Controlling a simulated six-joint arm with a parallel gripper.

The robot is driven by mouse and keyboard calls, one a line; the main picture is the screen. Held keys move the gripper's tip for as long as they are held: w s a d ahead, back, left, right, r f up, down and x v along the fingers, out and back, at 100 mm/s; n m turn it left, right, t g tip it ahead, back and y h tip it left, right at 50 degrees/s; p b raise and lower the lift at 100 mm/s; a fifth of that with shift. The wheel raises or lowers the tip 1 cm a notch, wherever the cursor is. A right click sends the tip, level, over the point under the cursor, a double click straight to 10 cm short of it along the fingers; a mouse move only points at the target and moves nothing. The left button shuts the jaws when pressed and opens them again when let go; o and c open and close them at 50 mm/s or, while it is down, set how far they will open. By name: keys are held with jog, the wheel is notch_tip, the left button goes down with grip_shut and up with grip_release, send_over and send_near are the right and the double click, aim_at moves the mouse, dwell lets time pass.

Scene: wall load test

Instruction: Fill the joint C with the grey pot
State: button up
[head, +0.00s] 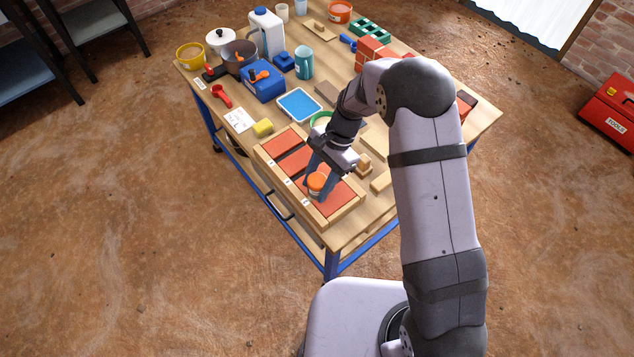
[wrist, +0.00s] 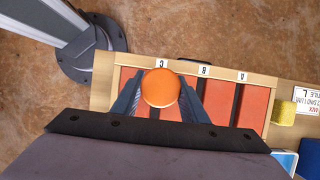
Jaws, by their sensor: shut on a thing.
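My gripper (head: 316,179) is shut on a small round pot with an orange top (head: 317,181); its sides are mostly hidden, and I cannot tell whether they are grey. In the wrist view the orange top (wrist: 161,88) lies between the two blue fingers. The wooden frame (wrist: 102,80) below holds red slabs with dark joints between them, labelled A, B and C. The C label (wrist: 162,63) shows just beyond the pot. The pot hides most of joint C, and I cannot tell its height above the frame or how full the joint is.
A yellow sponge (head: 263,127), a blue tray (head: 300,104) and a written card (head: 239,119) lie beyond the frame. A dark pan (head: 240,60), a white canister (head: 267,32) and a blue box (head: 262,82) crowd the far left. Wooden blocks (head: 381,181) lie to the right.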

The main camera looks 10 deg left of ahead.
jog(key=shift+r+p, duration=3.15)
jog(key=shift+r, duration=0.35)
jog(key=shift+o, duration=1.2)
jog(key=shift+c, duration=1.2)
jog(key=w+d, duration=0.4)
notch_tip(320, 180, down, 6)
jog(key=b, duration=0.6)
jog(key=shift+s+f+b, duration=0.1)
jog(key=shift+f+b, duration=0.35)
jog(key=shift+f, duration=0.1)
